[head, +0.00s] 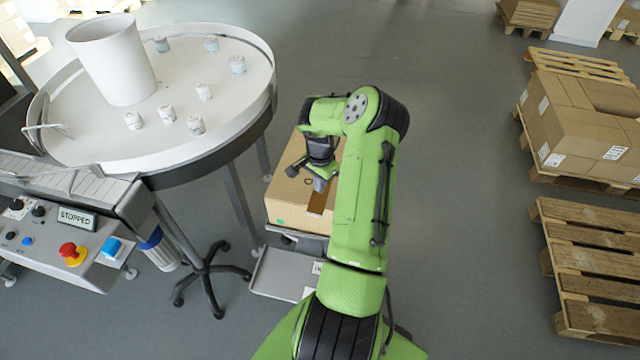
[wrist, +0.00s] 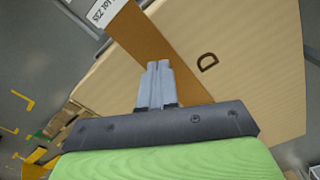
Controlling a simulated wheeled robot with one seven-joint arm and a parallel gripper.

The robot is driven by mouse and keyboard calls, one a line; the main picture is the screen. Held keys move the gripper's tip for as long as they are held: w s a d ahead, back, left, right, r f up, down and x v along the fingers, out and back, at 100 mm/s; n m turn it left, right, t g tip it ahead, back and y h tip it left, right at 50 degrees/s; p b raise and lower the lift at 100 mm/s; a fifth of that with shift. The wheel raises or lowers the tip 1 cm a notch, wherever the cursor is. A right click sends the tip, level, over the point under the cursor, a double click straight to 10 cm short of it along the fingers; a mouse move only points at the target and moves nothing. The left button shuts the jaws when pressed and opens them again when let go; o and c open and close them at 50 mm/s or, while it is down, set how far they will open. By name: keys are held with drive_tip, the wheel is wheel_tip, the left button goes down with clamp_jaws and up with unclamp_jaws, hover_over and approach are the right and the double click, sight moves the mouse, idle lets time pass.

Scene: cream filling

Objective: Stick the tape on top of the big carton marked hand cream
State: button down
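The big carton (head: 283,190) is brown cardboard and stands below my forearm, partly hidden by it. In the wrist view its top (wrist: 240,95) fills much of the picture, with a dark letter D; the rest of any marking is hidden. A brown tape strip (head: 317,203) lies along the carton top and reaches its near edge; it also shows in the wrist view (wrist: 150,42), running under my fingers. My gripper (head: 321,184) is over the strip. In the wrist view its two grey fingers (wrist: 158,66) are together; I cannot tell whether they pinch the tape.
A white round table (head: 110,140) with a white bucket (head: 112,60) and several small jars stands left of the carton. A control panel (head: 60,255) is at the lower left. Pallets with cartons (head: 575,120) and an empty pallet (head: 590,270) are right. Floor between is clear.

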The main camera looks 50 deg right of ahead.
drive_tip(key=shift+f+b, duration=0.75)
drive_tip(key=shift+f, duration=0.3)
drive_tip(key=shift+r, duration=0.1)
idle(0.6)
wheel_tip(320, 180, up, 6)
drive_tip(key=p, duration=0.4)
